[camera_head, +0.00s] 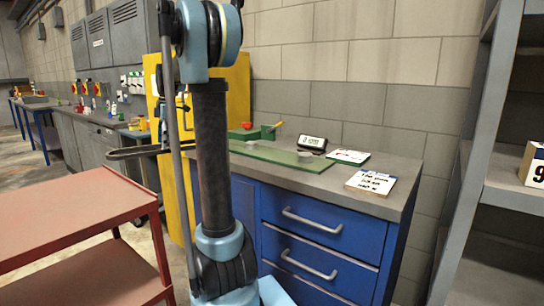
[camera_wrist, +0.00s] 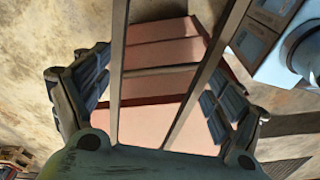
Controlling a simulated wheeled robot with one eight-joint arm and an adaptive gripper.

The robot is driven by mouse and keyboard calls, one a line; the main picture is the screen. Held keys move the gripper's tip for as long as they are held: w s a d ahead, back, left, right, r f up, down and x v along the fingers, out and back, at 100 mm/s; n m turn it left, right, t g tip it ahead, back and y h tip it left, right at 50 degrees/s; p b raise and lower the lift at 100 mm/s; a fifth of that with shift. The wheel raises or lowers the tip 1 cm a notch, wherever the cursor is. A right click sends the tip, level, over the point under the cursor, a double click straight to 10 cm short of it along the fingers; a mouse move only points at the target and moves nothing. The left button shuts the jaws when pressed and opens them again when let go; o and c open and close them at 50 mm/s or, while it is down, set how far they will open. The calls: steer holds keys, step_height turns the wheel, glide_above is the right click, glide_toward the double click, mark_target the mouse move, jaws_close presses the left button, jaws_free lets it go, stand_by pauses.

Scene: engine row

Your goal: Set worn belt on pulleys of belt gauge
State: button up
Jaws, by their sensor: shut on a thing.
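The worn belt (camera_head: 128,152) is a dark, narrow loop. In the head view it sticks out level to the left of my arm, above the red cart's far end. My gripper (camera_head: 168,138) is shut on it there, partly hidden behind my arm. In the wrist view two strands of the belt (camera_wrist: 118,65) run between the fingers of my gripper (camera_wrist: 158,88). The belt gauge (camera_head: 275,153) is a green plate with short grey round pulleys (camera_head: 305,156), lying on the blue cabinet's top. The gauge's left part is hidden by my arm. The belt is well apart from the gauge.
A red two-level cart (camera_head: 75,205) stands at the left, its top empty. A small display (camera_head: 312,142) and two printed cards (camera_head: 371,181) lie on the grey cabinet top (camera_head: 400,205). A grey shelf (camera_head: 510,190) stands at the right. A yellow panel (camera_head: 238,95) is behind my arm.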

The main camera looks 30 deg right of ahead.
steer(key=shift+d, duration=0.1)
step_height(320, 180, up, 5)
steer(key=m+t, duration=0.1)
steer(key=m, duration=1.2)
glide_above(276, 154)
steer(key=shift+h, duration=0.4)
steer(key=f, duration=0.9)
steer(key=shift+s+f, duration=0.2)
steer(key=shift+f, duration=0.1)
steer(key=o, duration=1)
